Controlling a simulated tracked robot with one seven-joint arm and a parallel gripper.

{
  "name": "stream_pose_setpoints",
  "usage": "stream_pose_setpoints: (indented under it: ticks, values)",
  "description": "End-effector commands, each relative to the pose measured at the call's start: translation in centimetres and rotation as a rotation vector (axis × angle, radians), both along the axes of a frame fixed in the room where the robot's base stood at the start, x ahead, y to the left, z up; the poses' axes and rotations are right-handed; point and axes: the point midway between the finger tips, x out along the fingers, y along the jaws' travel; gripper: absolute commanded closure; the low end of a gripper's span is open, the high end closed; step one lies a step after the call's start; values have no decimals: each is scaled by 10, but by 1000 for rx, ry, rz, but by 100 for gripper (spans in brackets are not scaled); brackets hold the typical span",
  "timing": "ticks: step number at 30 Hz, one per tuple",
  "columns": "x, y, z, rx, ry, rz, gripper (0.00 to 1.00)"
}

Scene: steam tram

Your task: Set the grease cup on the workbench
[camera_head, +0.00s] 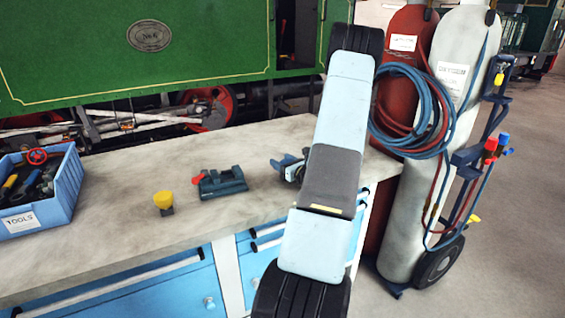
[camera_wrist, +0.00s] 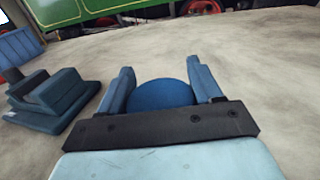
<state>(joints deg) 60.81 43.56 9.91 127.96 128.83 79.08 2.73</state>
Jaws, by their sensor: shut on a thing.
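My gripper (camera_wrist: 160,88) is shut on a round blue thing (camera_wrist: 163,95), which I take to be the grease cup. Its rounded top shows between the two blue fingers in the wrist view. In the head view my gripper (camera_head: 287,165) is over the right part of the workbench (camera_head: 105,235), low near its top, and my arm hides most of it and the cup. I cannot tell whether the cup touches the bench. The bench top also fills much of the wrist view (camera_wrist: 265,75).
A dark vise-like tool (camera_head: 222,183) with a red knob lies left of my gripper. A yellow-topped piece (camera_head: 163,201) stands further left, beside a blue tool crate (camera_head: 62,200). Gas cylinders (camera_head: 455,110) with hoses stand right of the bench. A green tram (camera_head: 200,45) is behind.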

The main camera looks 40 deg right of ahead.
Motion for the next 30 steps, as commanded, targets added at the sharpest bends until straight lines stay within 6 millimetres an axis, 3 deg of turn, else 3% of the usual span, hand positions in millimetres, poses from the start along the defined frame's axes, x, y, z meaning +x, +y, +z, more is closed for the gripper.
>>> stream_pose_setpoints:
  ticks: [9,10,17,26,30]
  values:
    - [1,1,-1,-1,-2,2,81]
    - [1,1,-1,-1,-1,1,33]
    - [0,0,-1,-1,-1,1,11]
    - [0,0,1,-1,-1,-1,10]
    - [-14,-1,0,0,0,-3,10]
